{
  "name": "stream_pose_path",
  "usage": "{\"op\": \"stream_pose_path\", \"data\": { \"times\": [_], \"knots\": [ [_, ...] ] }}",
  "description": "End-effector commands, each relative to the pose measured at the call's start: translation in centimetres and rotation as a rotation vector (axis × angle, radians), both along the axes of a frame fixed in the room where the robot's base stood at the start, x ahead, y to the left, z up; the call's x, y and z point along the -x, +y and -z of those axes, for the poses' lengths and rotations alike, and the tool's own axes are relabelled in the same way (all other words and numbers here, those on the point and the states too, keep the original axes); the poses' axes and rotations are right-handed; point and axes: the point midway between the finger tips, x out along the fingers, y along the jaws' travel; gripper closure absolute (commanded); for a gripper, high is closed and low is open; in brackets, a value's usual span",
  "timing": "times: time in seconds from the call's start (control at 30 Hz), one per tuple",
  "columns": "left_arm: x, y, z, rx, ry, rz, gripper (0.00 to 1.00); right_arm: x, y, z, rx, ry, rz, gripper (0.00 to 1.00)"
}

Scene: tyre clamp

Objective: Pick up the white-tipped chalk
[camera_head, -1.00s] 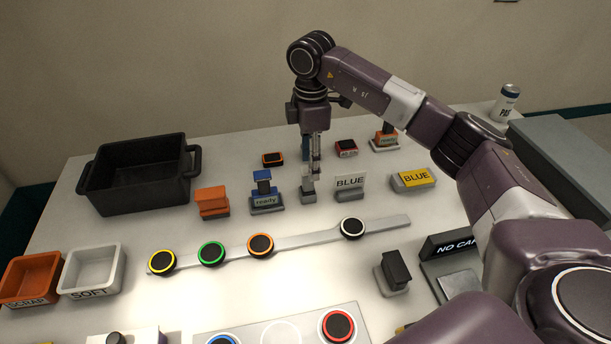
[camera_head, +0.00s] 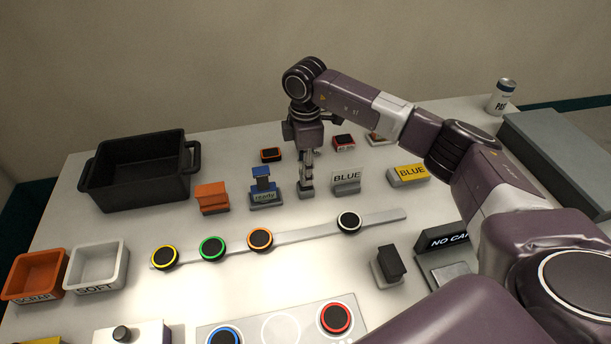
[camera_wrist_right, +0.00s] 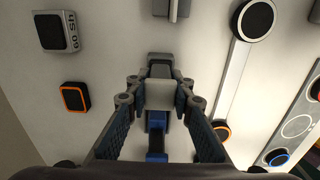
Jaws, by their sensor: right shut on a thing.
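A small grey block with a pale whitish top (camera_wrist_right: 160,94), which I take as the white-tipped chalk, stands on the table; its grey base (camera_head: 306,193) shows in the head view. My right gripper (camera_head: 306,180) points straight down over it. In the right wrist view the two fingers of my right gripper (camera_wrist_right: 168,98) close on its pale top from both sides. Its base seems to rest on the table, and the fingers hide part of it. My left gripper is not in view.
Close at the left stands a blue-topped block (camera_head: 262,185) marked "ready", then an orange block (camera_head: 212,198). A rail with ringed discs (camera_head: 305,234) lies in front. A black crate (camera_head: 137,182) stands at the left.

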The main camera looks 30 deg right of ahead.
Motion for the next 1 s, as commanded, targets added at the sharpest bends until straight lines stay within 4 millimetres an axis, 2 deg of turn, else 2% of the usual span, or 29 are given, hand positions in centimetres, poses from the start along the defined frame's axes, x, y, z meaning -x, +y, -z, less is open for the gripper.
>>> {"op": "stream_pose_path", "data": {
  "times": [0.37,0.57,0.77,1.0],
  "knots": [
    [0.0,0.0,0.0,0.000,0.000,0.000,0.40,0.0,0.0,-0.1,-0.001,-0.001,0.000,1.00],
    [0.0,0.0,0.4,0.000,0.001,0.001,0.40,-0.1,0.0,-1.2,0.000,-0.002,0.000,1.00],
    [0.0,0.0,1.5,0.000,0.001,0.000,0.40,-0.2,0.0,-4.7,-0.001,-0.007,-0.001,1.00],
    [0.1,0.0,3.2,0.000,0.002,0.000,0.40,-0.2,0.0,-12.3,-0.001,-0.008,0.000,1.00]
  ]
}}
